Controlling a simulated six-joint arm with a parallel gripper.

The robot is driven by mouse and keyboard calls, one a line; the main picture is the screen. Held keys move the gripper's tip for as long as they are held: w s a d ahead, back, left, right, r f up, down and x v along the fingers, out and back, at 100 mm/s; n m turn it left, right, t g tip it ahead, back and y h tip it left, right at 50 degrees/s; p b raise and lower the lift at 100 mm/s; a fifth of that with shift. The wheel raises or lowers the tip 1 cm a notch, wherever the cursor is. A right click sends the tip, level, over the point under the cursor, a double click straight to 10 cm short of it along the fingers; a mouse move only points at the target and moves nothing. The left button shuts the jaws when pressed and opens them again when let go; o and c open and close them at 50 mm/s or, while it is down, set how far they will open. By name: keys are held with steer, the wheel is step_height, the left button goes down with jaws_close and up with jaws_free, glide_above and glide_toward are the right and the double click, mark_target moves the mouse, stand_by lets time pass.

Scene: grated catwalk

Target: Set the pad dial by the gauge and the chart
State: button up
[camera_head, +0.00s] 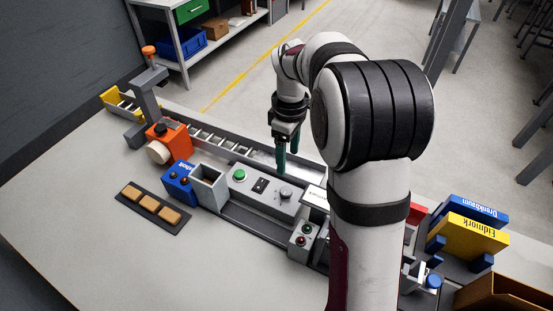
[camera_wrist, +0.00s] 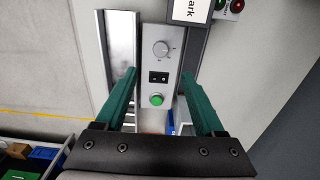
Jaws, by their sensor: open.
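A grey control box (camera_head: 262,200) on the bench carries a green button (camera_head: 239,175), a small black panel (camera_head: 260,185) and a round grey dial (camera_head: 286,194). In the wrist view the dial (camera_wrist: 160,48) is beyond the black panel (camera_wrist: 158,77) and the green button (camera_wrist: 156,100). My gripper (camera_head: 281,163) is open and empty, with green fingers pointing down above the bench beside the box. In the wrist view its fingers (camera_wrist: 160,73) spread either side of the box, apart from the dial. I cannot make out a gauge or chart; the dial's setting is too small to read.
A grey open bin (camera_head: 209,187), a blue block (camera_head: 179,190) and an orange device (camera_head: 172,140) stand left of the box. A black tray (camera_head: 134,204) holds tan blocks. The front bench area is clear.

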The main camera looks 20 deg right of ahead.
mark_target(286, 191)
step_height(286, 191, down, 13)
steer(key=shift+r, duration=0.2)
jaws_close()
